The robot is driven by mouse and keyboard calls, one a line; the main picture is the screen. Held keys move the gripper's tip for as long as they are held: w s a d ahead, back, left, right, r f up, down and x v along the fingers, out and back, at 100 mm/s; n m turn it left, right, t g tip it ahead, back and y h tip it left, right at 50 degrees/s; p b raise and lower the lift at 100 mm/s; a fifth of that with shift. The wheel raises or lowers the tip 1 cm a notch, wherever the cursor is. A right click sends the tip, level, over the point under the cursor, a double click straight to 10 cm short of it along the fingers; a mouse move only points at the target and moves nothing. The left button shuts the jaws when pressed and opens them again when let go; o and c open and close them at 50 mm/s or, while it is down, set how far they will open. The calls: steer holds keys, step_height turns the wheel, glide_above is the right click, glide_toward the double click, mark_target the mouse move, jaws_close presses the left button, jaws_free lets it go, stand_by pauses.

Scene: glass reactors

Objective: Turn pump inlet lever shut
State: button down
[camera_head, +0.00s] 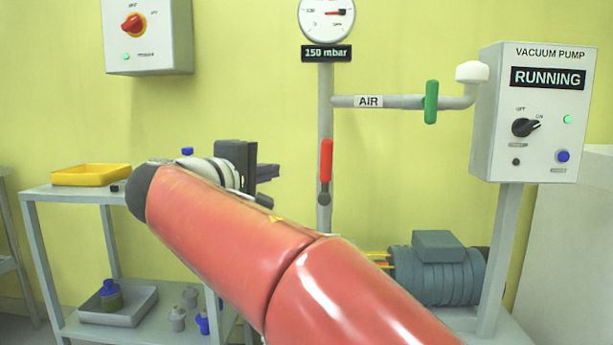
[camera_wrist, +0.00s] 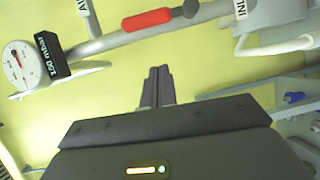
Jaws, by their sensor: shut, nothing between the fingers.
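The red lever (camera_head: 326,160) stands upright along the vertical pipe (camera_head: 324,95), above a dark round pivot. In the wrist view the red lever (camera_wrist: 150,20) lies along the slanting pipe, beyond my fingertips and up the picture. A white label beginning "INL" (camera_wrist: 240,8) is near its pivot end. My gripper (camera_head: 268,172) is left of the lever in the head view, with a gap between. Its dark fingers (camera_wrist: 157,85) are together and empty, and they do not touch the lever. My arm hides the lower part of the pipe.
A green lever (camera_head: 431,102) stands across the horizontal AIR pipe (camera_head: 390,101). The gauge (camera_head: 327,18) sits above a "150 mbar" display (camera_head: 327,53). The vacuum pump box (camera_head: 535,125) reads RUNNING. A cart (camera_head: 60,190) with a yellow tray (camera_head: 90,175) is at left.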

mark_target(326, 172)
steer(key=s+d+x, duration=0.1)
steer(key=d+x, duration=0.1)
steer(key=x, duration=0.8)
steer(key=shift+r+t+b, duration=0.3)
steer(key=shift+r+b, duration=0.05)
steer(key=shift+r, duration=0.35)
